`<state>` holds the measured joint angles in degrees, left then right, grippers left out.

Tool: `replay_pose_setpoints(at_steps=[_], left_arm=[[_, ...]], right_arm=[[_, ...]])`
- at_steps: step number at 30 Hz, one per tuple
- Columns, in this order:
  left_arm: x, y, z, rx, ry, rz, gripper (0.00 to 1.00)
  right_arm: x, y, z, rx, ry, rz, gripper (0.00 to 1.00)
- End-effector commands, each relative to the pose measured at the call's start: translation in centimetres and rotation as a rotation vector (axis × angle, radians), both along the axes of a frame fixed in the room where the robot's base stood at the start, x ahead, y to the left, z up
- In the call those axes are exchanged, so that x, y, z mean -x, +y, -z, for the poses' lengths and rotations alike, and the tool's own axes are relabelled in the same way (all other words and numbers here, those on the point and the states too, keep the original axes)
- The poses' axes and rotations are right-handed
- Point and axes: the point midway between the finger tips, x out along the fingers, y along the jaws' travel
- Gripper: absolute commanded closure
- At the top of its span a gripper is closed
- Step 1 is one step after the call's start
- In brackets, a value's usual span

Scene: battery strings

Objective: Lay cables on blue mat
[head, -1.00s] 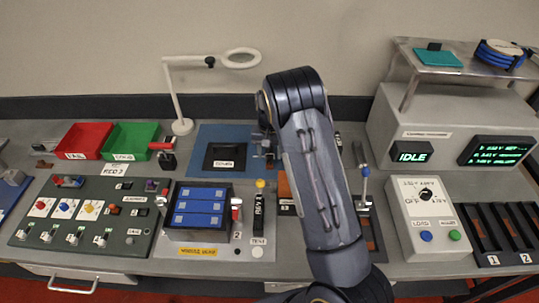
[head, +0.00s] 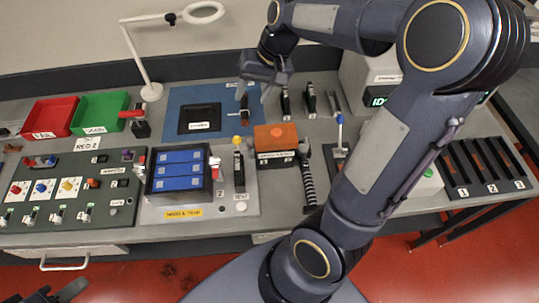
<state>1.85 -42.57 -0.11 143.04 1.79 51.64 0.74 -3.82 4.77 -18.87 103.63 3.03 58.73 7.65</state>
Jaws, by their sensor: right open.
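The blue mat (head: 182,97) lies at the back middle of the bench, with a black labelled pad (head: 200,118) on it. My right gripper (head: 256,94) is open, fingers pointing down, over the mat's right edge. A small dark piece (head: 244,110) stands by its left finger; I cannot tell if it is a cable or if they touch. Several slim dark pieces, one of them here (head: 310,99), stand in a row right of the gripper; I cannot tell if they are cables. A dark shape at the bottom left (head: 68,291) appears to be my left gripper, cut off by the frame edge.
Red (head: 52,116) and green (head: 98,112) trays are at left. A blue battery block (head: 180,170) and an orange-topped box (head: 275,137) stand in front. My right arm hides much of the right side.

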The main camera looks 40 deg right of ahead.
Motion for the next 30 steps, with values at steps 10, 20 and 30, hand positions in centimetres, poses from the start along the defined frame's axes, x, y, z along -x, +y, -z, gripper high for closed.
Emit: replay_pose_setpoints(at_steps=[10, 20, 30], left_arm=[[0.0, 0.0, 0.0, 0.000, 0.000, 0.000, 0.64], [0.0, 0.0, 0.0, 0.000, 0.000, 0.000, 0.64], [0.0, 0.0, 0.0, 0.000, 0.000, 0.000, 0.64]], right_arm=[[15.2, 7.3, -2.0, 0.019, -0.292, -0.188, 0.51], [18.6, 9.0, -0.1, 0.077, -0.356, -0.237, 0.51], [18.6, 9.0, -0.1, 0.075, -0.355, -0.236, 0.51]])
